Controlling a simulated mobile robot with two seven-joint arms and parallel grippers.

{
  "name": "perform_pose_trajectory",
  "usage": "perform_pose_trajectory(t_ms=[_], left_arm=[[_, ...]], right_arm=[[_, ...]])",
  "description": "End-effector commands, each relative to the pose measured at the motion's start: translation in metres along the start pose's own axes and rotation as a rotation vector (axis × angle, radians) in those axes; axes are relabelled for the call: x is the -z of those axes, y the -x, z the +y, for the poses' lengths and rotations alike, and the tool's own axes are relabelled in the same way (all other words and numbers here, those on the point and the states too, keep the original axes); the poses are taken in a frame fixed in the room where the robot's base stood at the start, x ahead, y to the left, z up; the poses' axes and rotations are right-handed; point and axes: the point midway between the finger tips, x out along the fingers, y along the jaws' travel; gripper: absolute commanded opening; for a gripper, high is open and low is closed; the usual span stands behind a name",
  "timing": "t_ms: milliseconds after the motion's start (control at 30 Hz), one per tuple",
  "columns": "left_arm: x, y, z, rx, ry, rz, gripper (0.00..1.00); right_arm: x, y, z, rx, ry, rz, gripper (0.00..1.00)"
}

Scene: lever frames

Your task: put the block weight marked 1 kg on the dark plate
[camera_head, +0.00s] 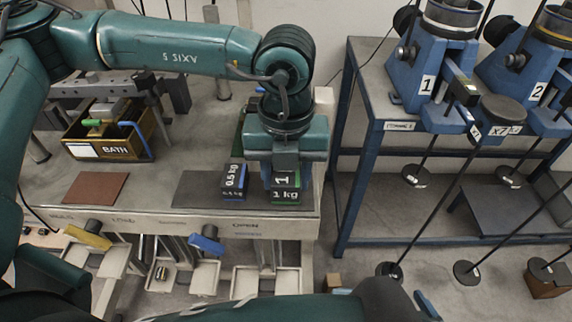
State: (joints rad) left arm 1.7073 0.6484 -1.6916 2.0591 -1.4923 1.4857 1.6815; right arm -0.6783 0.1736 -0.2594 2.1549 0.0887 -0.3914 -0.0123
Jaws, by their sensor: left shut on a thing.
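The block weight marked 1 kg (285,194) is dark with white lettering and a green lower edge. It is at the right end of the bench in the head view. My left gripper (286,172) points down from above and is shut on it, hiding its upper part. I cannot tell whether its underside touches the bench. The dark plate (197,189) lies flat to its left. A block marked 0.5 kg (233,183) stands at the plate's right end, between the plate's bare part and the 1 kg block. My right gripper is not in view.
A reddish-brown plate (96,188) lies farther left on the bench. A yellow-brown box labelled BATH (107,139) stands behind it. Yellow (88,236) and blue (206,241) levers sit along the front edge. A blue rack (345,150) with numbered machines stands at right.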

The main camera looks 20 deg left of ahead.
Motion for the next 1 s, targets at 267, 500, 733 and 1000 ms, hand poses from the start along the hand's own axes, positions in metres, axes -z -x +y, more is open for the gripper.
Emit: perform_pose_trajectory(t_ms=[267, 500, 733, 1000], left_arm=[[0.0, -0.003, 0.0, -0.001, 0.0, 0.0, 0.46], [0.0, -0.003, 0.0, -0.001, 0.0, 0.0, 0.64], [0.0, -0.002, 0.0, 0.0, 0.0, 0.0, 0.64], [-0.001, 0.031, -0.001, 0.004, 0.001, -0.005, 0.64]], right_arm=[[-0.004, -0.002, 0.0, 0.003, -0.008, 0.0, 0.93], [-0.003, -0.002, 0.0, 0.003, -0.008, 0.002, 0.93], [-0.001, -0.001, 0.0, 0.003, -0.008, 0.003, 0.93], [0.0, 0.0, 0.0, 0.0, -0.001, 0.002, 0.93]])
